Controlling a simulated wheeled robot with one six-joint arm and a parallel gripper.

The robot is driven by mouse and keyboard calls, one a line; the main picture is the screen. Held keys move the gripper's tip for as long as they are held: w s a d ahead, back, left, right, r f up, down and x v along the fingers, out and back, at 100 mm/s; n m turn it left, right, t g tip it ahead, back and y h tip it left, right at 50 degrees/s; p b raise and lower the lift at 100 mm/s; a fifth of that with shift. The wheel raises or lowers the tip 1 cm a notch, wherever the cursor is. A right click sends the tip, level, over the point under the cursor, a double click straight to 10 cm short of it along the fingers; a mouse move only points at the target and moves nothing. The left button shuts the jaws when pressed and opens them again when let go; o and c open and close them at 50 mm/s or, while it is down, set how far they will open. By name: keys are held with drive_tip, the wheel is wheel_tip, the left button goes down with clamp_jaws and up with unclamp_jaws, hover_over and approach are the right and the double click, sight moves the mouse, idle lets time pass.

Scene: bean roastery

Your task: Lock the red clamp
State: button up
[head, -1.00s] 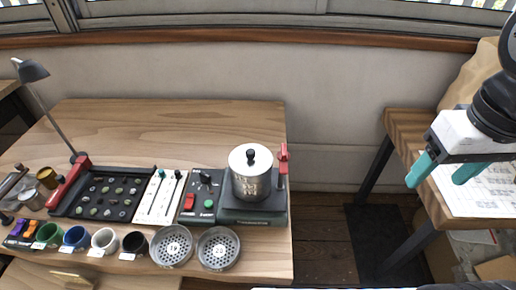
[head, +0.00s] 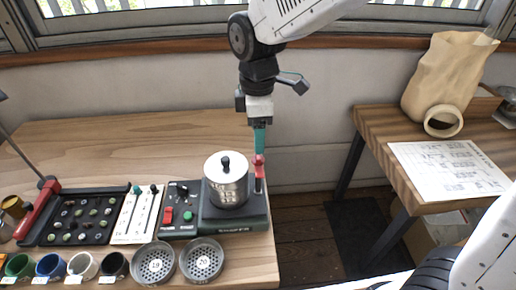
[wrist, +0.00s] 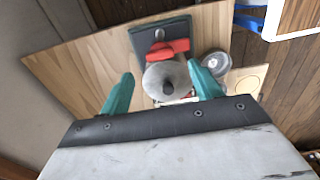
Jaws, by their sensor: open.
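The red clamp (head: 259,171) stands at the right side of the metal canister (head: 229,187), on the dark machine base (head: 247,217). My gripper (head: 260,153) points down right over the clamp, its fingertips close to the clamp's top; whether they touch I cannot tell. In the wrist view the gripper (wrist: 160,76) is open, its teal fingers apart. No part of the clamp is seen gripped.
Left of the base are a panel with a red switch (head: 168,214), a slider board (head: 136,214) and a black bean tray (head: 85,214). Two round sieves (head: 201,261) and several cups line the front edge. A side table (head: 385,135) with paper stands right, across a floor gap.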

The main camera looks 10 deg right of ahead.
sight(259, 163)
wheel_tip(259, 163, down, 6)
drive_tip(key=shift+r, duration=0.15)
drive_tip(key=c, duration=1)
